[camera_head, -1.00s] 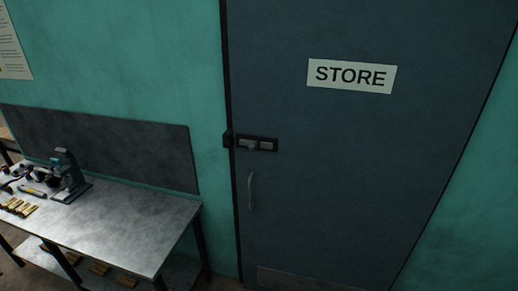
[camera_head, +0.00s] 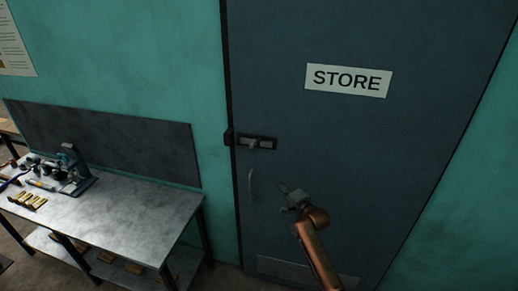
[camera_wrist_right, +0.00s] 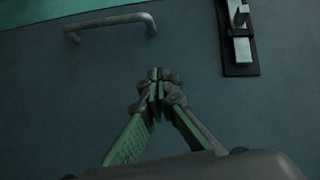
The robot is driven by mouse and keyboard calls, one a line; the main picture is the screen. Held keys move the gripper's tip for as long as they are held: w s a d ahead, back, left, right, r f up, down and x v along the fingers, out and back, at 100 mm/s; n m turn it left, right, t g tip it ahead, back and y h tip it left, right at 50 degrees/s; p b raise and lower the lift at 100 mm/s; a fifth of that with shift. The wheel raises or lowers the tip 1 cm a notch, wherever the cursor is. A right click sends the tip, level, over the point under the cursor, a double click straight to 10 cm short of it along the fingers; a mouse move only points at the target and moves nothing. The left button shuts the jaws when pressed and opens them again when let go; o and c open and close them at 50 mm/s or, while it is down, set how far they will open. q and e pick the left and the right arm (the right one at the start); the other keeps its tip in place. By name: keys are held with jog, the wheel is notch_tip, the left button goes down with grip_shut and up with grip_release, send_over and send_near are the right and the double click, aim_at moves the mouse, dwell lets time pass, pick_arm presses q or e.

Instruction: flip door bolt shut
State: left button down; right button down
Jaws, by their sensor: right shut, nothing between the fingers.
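The door bolt (camera_head: 256,143) is a metal bolt on a dark plate near the left edge of the dark store door (camera_head: 400,150). In the right wrist view the bolt (camera_wrist_right: 241,35) shows at the upper right. My right gripper (camera_head: 283,188) is below and to the right of the bolt in the head view, apart from it. In the right wrist view my right gripper (camera_wrist_right: 158,78) has its fingertips together with nothing between them. The dark keeper (camera_head: 229,138) sits on the frame left of the bolt. My left gripper is not in view.
A door handle (camera_head: 251,186) is below the bolt and also shows in the right wrist view (camera_wrist_right: 108,21). A metal bench (camera_head: 130,215) with a small press (camera_head: 72,168) and brass pieces stands on the left. The door face around the bolt is clear.

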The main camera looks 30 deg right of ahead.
notch_tip(320, 180, up, 13)
jog(key=m+t, duration=0.1)
jog(key=t, duration=0.1)
jog(key=shift+s+a+p, duration=0.15)
jog(key=shift+a+p, duration=0.25)
jog(key=shift+a, duration=0.05)
jog(key=p, duration=0.2)
send_near(254, 145)
jog(key=w+d, duration=0.3)
jog(key=d, duration=0.1)
jog(key=shift+w, duration=0.1)
jog(key=w+a+p, duration=0.1)
jog(key=w+a, duration=0.1)
jog(key=shift+w+a+f, duration=0.15)
jog(key=shift+w+a, duration=0.15)
jog(key=shift+a, duration=0.1)
jog(key=shift+w, duration=0.1)
jog(key=shift+f, duration=0.1)
